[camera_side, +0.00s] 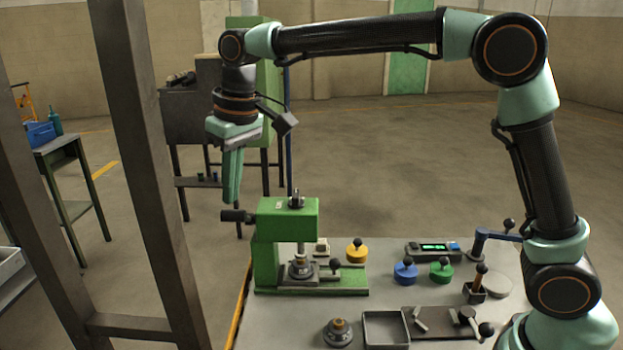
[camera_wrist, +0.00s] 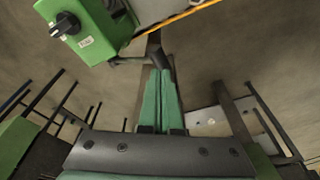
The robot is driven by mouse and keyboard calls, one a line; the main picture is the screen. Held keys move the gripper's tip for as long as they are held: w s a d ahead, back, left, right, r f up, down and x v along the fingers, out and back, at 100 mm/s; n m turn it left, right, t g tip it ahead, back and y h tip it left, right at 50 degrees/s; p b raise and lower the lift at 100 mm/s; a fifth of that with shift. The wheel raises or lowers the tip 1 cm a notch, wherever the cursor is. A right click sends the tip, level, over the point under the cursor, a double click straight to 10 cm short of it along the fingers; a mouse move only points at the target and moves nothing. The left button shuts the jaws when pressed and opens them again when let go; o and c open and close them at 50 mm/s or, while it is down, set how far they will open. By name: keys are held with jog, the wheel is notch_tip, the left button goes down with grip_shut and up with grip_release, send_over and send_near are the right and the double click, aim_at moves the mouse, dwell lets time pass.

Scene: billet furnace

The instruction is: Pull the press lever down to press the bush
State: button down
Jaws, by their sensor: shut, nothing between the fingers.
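The green press (camera_side: 286,218) stands at the table's left edge; its top shows in the wrist view (camera_wrist: 105,42). The press lever (camera_side: 236,215) sticks out to the left, about level, with a dark grip; it also shows in the wrist view (camera_wrist: 158,58). A metal piece, seemingly the bush (camera_side: 301,266), sits below the ram on the press base. My gripper (camera_side: 229,200) is shut and empty, fingers pointing down just above the lever grip. In the wrist view my fingertips (camera_wrist: 161,74) are close to the grip; whether they touch it I cannot tell.
Blue (camera_side: 405,271), green (camera_side: 441,270) and yellow (camera_side: 356,251) knobbed pieces stand right of the press. A grey tray (camera_side: 386,313) and a round metal part (camera_side: 338,332) are at the front. Beyond the table's left edge, below the lever, is open floor. A steel post (camera_side: 150,170) stands further left.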

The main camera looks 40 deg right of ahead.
jog(key=shift+f, duration=1.2)
dwell(0.5)
jog(key=shift+s+a+f, duration=0.15)
jog(key=shift+a+f, duration=0.05)
jog(key=shift+s+a+f, duration=0.2)
jog(key=shift+s+f, duration=0.05)
jog(key=shift+f, duration=0.4)
dwell(0.6)
jog(key=shift+s+a+f, duration=0.2)
jog(key=shift+f, duration=0.55)
jog(key=shift+s+a+f, duration=0.15)
jog(key=shift+f, duration=0.6)
dwell(1.4)
notch_tip(320, 180, up, 7)
dwell(0.8)
jog(key=shift+f, duration=0.1)
jog(key=shift+r, duration=2.5)
